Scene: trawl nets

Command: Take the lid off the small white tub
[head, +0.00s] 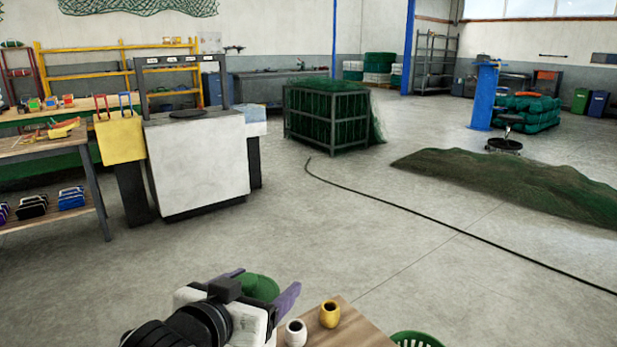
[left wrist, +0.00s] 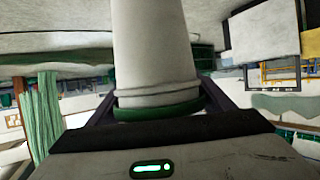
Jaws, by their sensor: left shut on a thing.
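The white tub (left wrist: 155,50) shows in the left wrist view, which looks upside down. Its long pale body runs to the top edge of that picture. A green lid (left wrist: 158,111) sits against the tub's rim, with no clear gap between them. My left gripper (head: 264,283) reaches in from the bottom of the head view. Its two dark purple fingers stand on either side of the green lid (head: 258,288) and are shut on it. In the head view the tub's body is hidden under the lid and gripper. My right gripper is not in view.
A wooden tabletop (head: 358,332) holds a small white pot (head: 295,333) and a yellow pot (head: 330,314), close right of my left gripper. A green basket (head: 416,339) is right of the table. Open concrete floor lies beyond, with a black hose (head: 440,224) across it.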

